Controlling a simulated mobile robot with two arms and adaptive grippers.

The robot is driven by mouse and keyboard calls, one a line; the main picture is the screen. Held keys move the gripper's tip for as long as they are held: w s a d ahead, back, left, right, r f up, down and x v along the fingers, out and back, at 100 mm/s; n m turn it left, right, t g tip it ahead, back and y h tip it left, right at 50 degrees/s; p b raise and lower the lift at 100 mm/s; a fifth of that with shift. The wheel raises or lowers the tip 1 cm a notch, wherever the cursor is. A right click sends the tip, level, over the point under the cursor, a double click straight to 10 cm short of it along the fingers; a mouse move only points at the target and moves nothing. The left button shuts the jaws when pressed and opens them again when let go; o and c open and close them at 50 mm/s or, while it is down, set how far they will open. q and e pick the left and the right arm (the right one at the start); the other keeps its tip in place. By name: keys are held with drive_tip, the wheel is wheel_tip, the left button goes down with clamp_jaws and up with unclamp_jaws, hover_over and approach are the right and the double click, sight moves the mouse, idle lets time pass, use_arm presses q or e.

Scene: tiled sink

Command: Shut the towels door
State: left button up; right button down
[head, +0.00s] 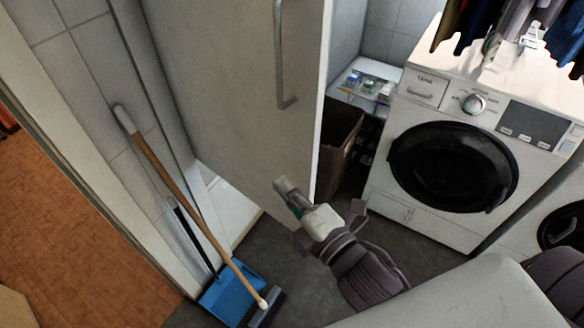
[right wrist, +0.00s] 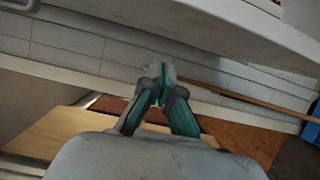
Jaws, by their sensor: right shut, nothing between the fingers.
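The towels door (head: 225,75) is a tall, pale panel standing open in the head view, with a long vertical metal handle (head: 284,55) near its right edge. My right gripper (head: 288,192) is shut and empty. Its fingertips overlap the lower part of the door near the free edge, and I cannot tell whether they touch it. In the right wrist view, the closed teal fingers (right wrist: 160,82) point toward a tiled wall, below a pale panel (right wrist: 200,28) that appears to be the door. My left gripper is not in view.
A broom (head: 165,165) and a blue dustpan (head: 232,290) lean at the left wall. A washing machine (head: 450,235) stands at the right, with hanging clothes above. A brown bin (head: 338,130) sits behind the door's edge. Some grey floor (head: 300,270) is free.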

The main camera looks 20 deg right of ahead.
sight(293, 168)
drive_tip(key=w, duration=0.1)
drive_tip(key=w+d+p, duration=0.2)
drive_tip(key=w, duration=0.1)
drive_tip(key=shift+w+d+p, duration=0.1)
drive_tip(key=shift+d+p, duration=0.2)
drive_tip(key=shift+d, duration=0.15)
drive_tip(key=shift+w, duration=0.1)
